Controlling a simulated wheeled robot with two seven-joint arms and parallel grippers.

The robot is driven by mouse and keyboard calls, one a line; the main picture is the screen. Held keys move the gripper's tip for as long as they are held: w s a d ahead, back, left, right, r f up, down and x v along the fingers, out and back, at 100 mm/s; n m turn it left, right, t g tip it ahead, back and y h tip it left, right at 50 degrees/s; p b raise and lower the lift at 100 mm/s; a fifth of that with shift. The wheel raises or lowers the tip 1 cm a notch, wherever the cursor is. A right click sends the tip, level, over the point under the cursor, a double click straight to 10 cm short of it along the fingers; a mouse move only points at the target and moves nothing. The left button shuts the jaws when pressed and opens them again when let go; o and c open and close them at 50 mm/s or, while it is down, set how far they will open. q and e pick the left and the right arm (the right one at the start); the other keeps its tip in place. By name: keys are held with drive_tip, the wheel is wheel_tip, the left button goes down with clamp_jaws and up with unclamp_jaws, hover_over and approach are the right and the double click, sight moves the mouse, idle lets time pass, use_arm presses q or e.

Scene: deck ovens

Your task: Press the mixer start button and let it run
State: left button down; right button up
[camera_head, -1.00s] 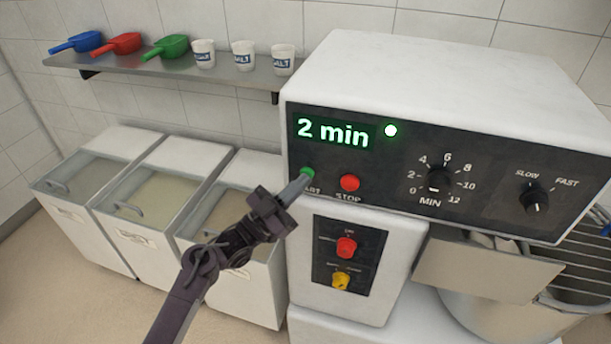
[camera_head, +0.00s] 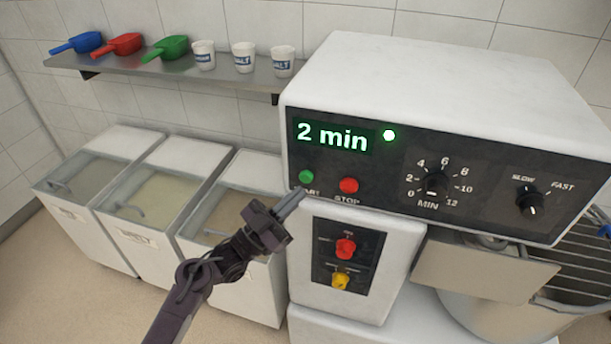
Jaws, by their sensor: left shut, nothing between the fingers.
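The mixer's dark control panel (camera_head: 390,200) faces me on the right. Its green start button (camera_head: 306,176) is in plain view, with the red stop button (camera_head: 348,185) to its right. The display (camera_head: 332,137) reads "2 min" in green, and a small light (camera_head: 389,135) glows beside it. The timer knob (camera_head: 436,186) and the slow/fast knob (camera_head: 530,201) sit further right. My left gripper (camera_head: 298,195) is shut and empty, its fingertips just below the start button and apart from it, partly covering the label. My right gripper is not in view.
A lower panel holds a red knob (camera_head: 345,248) and a yellow knob (camera_head: 341,280). The mixer bowl (camera_head: 500,315) with a wire guard (camera_head: 585,255) is at lower right. Lidded bins (camera_head: 140,240) stand left. A shelf (camera_head: 130,68) carries scoops and cups.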

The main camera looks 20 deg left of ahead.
use_arm(q)
drive_tip(key=shift+s+a+p, duration=0.1)
drive_tip(key=shift+s+p, duration=0.55)
drive_tip(key=shift+s, duration=1.15)
wheel_tip(320, 180, down, 23)
drive_tip(key=a+n+g+y, duration=0.1)
drive_tip(key=n+g+y, duration=0.2)
drive_tip(key=n+y, duration=0.3)
drive_tip(key=s+a+f+n+g+y, duration=0.1)
drive_tip(key=s+f+g+y, duration=0.1)
drive_tip(key=s+f, duration=0.5)
drive_tip(key=s+a+f+g+y, duration=0.1)
drive_tip(key=s+f+g+y, duration=0.15)
drive_tip(key=f, duration=0.75)
drive_tip(key=s+a+f+g+y, duration=0.1)
drive_tip(key=s+f+g, duration=0.2)
drive_tip(key=s+f, duration=0.3)
drive_tip(key=s+a+f+g+y, duration=0.1)
drive_tip(key=s+f, duration=0.5)
drive_tip(key=s, duration=0.8)
drive_tip(key=s+a+f+n+g+y+b, duration=0.1)
drive_tip(key=s+a+f+g+y, duration=0.1)
drive_tip(key=s+f+g, duration=0.4)
drive_tip(key=s, duration=0.4)
drive_tip(key=shift+s+f, duration=0.2)
drive_tip(key=shift+f, duration=0.05)
